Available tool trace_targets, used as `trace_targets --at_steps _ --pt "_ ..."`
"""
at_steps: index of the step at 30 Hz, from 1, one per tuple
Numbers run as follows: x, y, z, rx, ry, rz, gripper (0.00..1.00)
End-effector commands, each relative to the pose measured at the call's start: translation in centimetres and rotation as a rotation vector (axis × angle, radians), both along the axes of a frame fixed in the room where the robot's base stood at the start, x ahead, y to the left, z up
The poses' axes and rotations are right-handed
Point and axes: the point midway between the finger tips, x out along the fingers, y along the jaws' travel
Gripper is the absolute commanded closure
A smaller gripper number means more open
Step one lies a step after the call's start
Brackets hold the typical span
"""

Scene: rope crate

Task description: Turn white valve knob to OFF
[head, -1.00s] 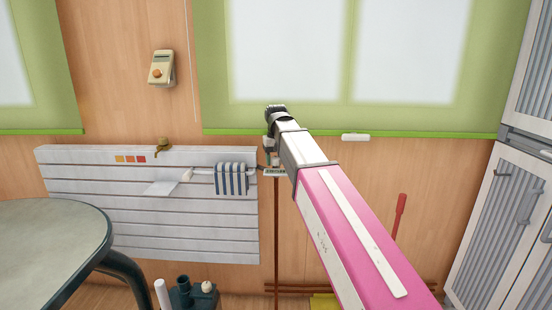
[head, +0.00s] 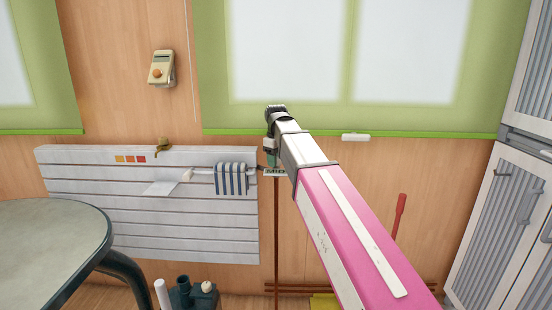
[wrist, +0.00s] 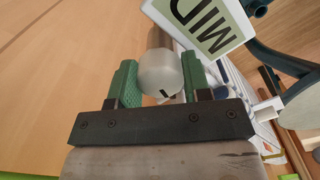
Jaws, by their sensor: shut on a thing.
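The white valve knob (wrist: 160,70) is between the two green fingers of my gripper (wrist: 159,83) in the wrist view. The fingers are shut on its sides. A short black mark shows on the knob near the palm. A small label plate (wrist: 211,25) beside the knob reads MID. The label also shows in the head view (head: 275,172), below the end of my arm. My gripper (head: 272,158) is mostly hidden behind the arm there, and I cannot make out the knob in that view.
A white slatted radiator (head: 150,225) with a striped cloth (head: 231,179) is left of the valve. A brown pipe (head: 276,230) runs down below the label. A round table (head: 45,240) stands at the left, and a white cabinet (head: 505,220) at the right.

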Motion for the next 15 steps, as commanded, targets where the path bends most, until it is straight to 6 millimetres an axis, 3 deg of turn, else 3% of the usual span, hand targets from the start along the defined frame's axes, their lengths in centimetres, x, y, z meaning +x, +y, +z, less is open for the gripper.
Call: trace_targets --at_steps 8,15 --pt "-0.03 0.00 -0.08 0.000 0.000 0.006 0.89" --pt "-0.04 0.00 -0.12 0.000 0.000 0.214 0.89"
